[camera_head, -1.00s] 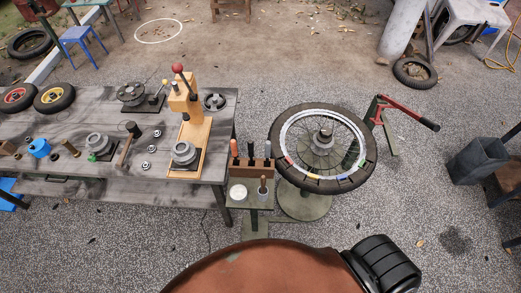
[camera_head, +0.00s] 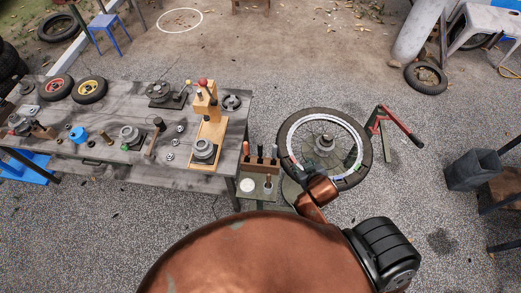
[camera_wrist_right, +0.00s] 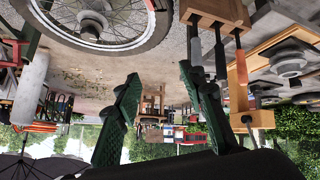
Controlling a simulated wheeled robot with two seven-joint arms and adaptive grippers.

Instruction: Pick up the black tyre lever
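A small wooden rack (camera_head: 262,164) stands on the stand beside the wheel, holding several upright levers. My right gripper (camera_head: 295,167) is over the wheel's near left edge, right of the rack. Its green fingers (camera_wrist_right: 160,74) are spread with nothing between them. My left gripper is out of view.
The spoked wheel (camera_head: 289,133) lies on its stand close to the rack. The grey workbench (camera_head: 105,168) is left, with a wooden press (camera_head: 209,120) near its right end. A white cup (camera_head: 247,185) sits below the rack.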

